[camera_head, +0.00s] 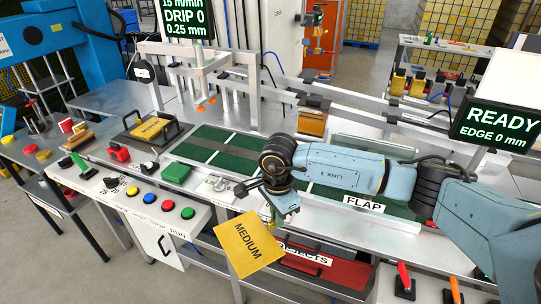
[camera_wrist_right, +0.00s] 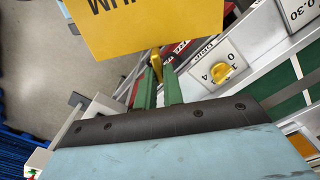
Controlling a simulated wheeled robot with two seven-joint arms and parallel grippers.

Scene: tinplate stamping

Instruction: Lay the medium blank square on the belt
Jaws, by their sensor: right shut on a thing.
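The yellow square blank marked MEDIUM (camera_head: 246,243) hangs in front of the belt's near side, tilted, above the floor and the rejects area. My right gripper (camera_head: 271,217) is shut on its edge near the upper right corner. In the right wrist view the blank (camera_wrist_right: 150,25) lies beyond the green fingers (camera_wrist_right: 158,82), with its lettering partly cut off. The green belt (camera_head: 235,143) with white cross lines runs behind my right arm, which hides part of it. A strip of it shows in the right wrist view (camera_wrist_right: 290,106). My left gripper is out of view.
A red REJECTS bin (camera_head: 335,270) sits below the belt, right of the blank. A panel with coloured buttons (camera_head: 150,205) stands left. Another yellow plate (camera_head: 151,128) lies in a dark holder. A dial (camera_wrist_right: 220,72) shows beside the blank. A frame with orange suction cups (camera_head: 205,103) overhangs the belt.

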